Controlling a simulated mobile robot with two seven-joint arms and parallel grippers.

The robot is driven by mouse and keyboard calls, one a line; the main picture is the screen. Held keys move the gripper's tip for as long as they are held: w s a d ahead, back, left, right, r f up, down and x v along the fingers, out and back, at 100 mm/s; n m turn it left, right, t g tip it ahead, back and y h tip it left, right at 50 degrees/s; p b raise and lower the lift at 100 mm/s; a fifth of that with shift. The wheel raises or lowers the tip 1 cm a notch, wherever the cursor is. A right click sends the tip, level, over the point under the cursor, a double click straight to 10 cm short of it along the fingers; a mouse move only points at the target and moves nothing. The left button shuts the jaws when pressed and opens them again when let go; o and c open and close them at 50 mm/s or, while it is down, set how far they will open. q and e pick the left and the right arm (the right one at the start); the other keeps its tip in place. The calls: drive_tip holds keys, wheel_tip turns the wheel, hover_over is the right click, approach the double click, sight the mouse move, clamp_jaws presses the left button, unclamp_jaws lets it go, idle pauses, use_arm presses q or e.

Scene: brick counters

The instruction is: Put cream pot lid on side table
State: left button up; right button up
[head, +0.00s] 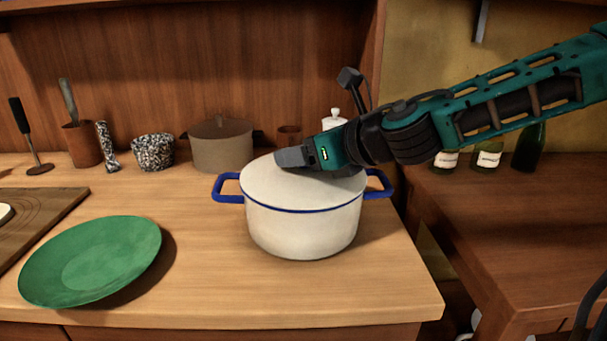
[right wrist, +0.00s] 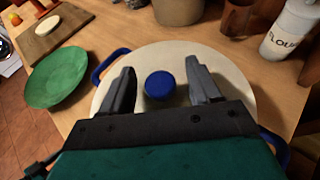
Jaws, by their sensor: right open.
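The cream pot (head: 302,228) with blue handles stands on the wooden counter, near its right end. Its cream lid (head: 262,180) sits on top with a blue rim line. My right gripper (head: 282,158) reaches in from the right, low over the lid, and hides the lid's knob in the head view. In the right wrist view the blue knob (right wrist: 159,86) lies between the two spread fingers of the gripper (right wrist: 160,84), with gaps on both sides. The side table (head: 500,215) is the darker wooden surface at right. My left gripper is not in view.
A green plate (head: 92,262) lies left of the pot. A brown-grey lidded pot (head: 221,147), a speckled bowl (head: 153,151) and a utensil holder (head: 82,146) stand behind. Dark bottles (head: 488,155) stand at the side table's back; its front is clear.

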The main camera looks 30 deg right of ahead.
clamp_jaws()
idle(0.5)
drive_tip(key=shift+r, duration=0.1)
use_arm(q)
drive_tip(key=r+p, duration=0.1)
drive_tip(key=p, duration=0.1)
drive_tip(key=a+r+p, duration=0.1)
drive_tip(key=p, duration=0.1)
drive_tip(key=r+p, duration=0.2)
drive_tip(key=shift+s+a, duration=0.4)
use_arm(e)
wheel_tip(320, 180, up, 20)
